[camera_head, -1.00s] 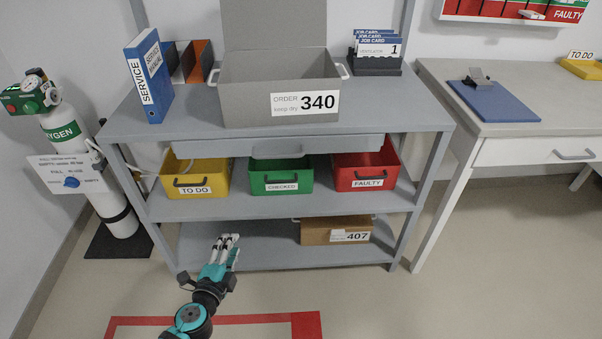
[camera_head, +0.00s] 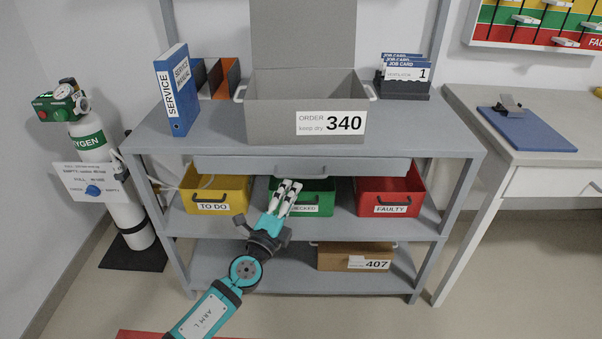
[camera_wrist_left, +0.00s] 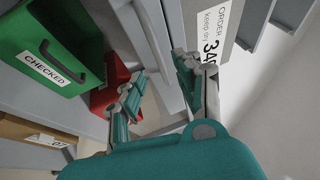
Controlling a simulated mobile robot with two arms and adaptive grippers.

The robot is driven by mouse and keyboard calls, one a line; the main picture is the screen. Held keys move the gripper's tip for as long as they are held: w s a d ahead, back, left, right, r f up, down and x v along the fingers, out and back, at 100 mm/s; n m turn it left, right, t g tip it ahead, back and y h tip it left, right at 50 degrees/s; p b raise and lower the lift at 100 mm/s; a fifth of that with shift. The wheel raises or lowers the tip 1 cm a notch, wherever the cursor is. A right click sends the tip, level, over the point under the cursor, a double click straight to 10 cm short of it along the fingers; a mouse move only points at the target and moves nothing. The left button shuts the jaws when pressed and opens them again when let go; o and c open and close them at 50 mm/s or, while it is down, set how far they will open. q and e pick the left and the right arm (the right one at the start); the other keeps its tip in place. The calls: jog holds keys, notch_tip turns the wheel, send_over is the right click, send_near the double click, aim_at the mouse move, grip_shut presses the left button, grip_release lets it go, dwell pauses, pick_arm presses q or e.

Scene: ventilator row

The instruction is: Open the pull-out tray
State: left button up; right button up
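The grey pull-out tray (camera_head: 228,166) sits right under the top board of the shelf unit, its front near the board's edge. It has a grey handle (camera_head: 300,173) at the middle of its front. My left gripper (camera_head: 289,184) is in front of and just below the handle, before the green bin, and appears apart from the handle. In the left wrist view the two fingers of the gripper (camera_wrist_left: 160,68) are spread with nothing between them. The tray front (camera_wrist_left: 150,30) shows beyond the fingers there. My right gripper is not in view.
The yellow bin (camera_head: 235,200), green bin (camera_head: 319,193) and red bin (camera_head: 389,191) stand on the middle shelf below the tray. The grey order box (camera_head: 270,124) stands on top. A cardboard box (camera_head: 335,257) is on the bottom shelf.

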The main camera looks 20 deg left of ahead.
aim_at(301, 177)
pick_arm(q)
jog(key=x, duration=0.6)
jog(key=shift+w, duration=0.35)
grip_shut()
